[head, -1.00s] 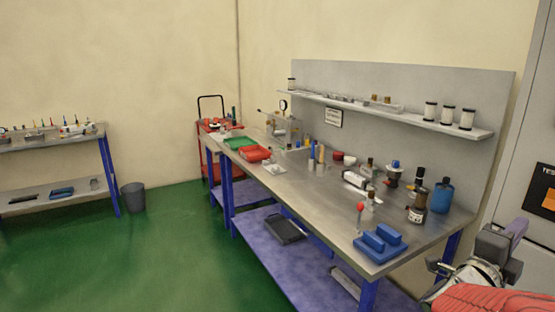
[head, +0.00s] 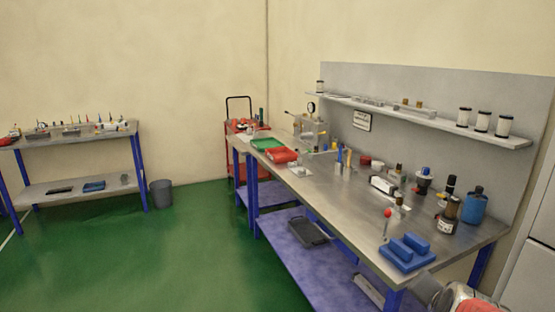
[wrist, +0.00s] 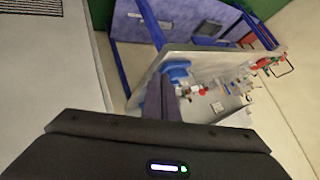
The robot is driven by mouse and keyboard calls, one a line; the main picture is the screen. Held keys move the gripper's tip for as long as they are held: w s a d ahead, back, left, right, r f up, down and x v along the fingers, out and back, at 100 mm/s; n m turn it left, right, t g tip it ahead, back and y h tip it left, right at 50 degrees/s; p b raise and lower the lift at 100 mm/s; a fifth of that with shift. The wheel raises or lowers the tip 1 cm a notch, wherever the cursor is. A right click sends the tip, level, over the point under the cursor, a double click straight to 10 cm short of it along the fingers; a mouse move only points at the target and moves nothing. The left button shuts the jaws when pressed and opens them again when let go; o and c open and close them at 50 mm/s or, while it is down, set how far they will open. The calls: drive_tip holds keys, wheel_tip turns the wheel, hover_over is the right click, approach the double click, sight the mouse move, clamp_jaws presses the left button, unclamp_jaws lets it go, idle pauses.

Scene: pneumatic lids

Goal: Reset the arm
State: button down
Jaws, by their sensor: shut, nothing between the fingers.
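My arm is the task's object. In the wrist view my gripper (wrist: 161,90) is shut and empty, its two dark fingers together in front of the wrist's black housing. The fingers point towards the metal workbench (wrist: 185,58), which appears tilted behind them. In the head view only a grey and red part of my arm shows at the bottom right corner, by the bench's near end; the fingertips cannot be made out there.
The steel workbench (head: 335,205) on the right carries blue blocks (head: 408,250), a blue bottle (head: 473,206), a red tray (head: 282,155) and a green tray (head: 267,144). A second bench (head: 80,137) and a bin (head: 161,193) stand left. The green floor (head: 150,260) between is clear.

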drive_tip(key=s+a+r+n+g+y, duration=0.1)
drive_tip(key=s+a+n, duration=0.4)
drive_tip(key=s+a, duration=0.2)
drive_tip(key=s+a+r+n+g+y, duration=0.1)
drive_tip(key=s+a+n+g+y, duration=0.1)
drive_tip(key=s+a+n, duration=0.4)
drive_tip(key=a, duration=0.5)
drive_tip(key=shift+s+a+n+y, duration=0.25)
drive_tip(key=shift+s+n+y, duration=0.05)
drive_tip(key=shift+s, duration=0.1)
drive_tip(key=shift+d, duration=0.1)
